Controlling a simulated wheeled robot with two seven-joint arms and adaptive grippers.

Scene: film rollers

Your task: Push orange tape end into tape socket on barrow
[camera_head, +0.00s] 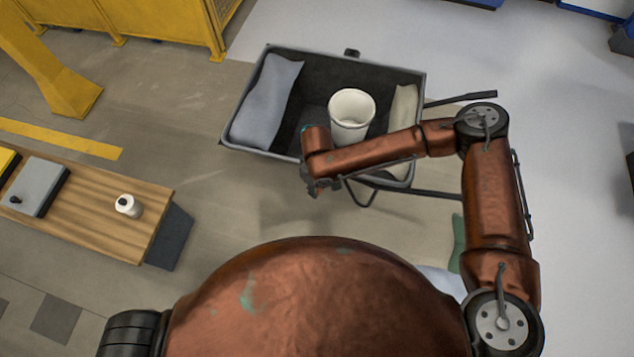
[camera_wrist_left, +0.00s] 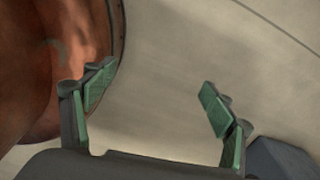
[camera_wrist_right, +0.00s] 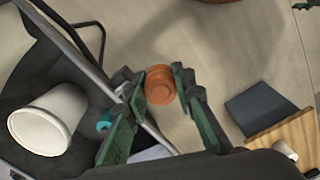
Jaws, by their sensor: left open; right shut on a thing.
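The barrow (camera_head: 268,153) is a dark grey tray in the upper middle of the head view. My right gripper (camera_head: 318,186) is at its near rim, partly hidden by its own arm. In the right wrist view my right gripper (camera_wrist_right: 155,88) is shut on the orange tape end (camera_wrist_right: 159,85), a round ribbed piece between the fingertips. A small teal ring (camera_wrist_right: 105,121) shows at the barrow's rim, beside the left finger; I cannot tell whether it is the tape socket. My left gripper (camera_wrist_left: 156,88) is open and empty above the floor, and is out of the head view.
In the barrow are a white bucket (camera_head: 351,113), a blue-grey sack (camera_head: 266,100) and a beige sack (camera_head: 404,108). A wooden bench (camera_head: 95,215) at left carries a white spool (camera_head: 128,206) and a grey box (camera_head: 40,186). Floor between bench and barrow is clear.

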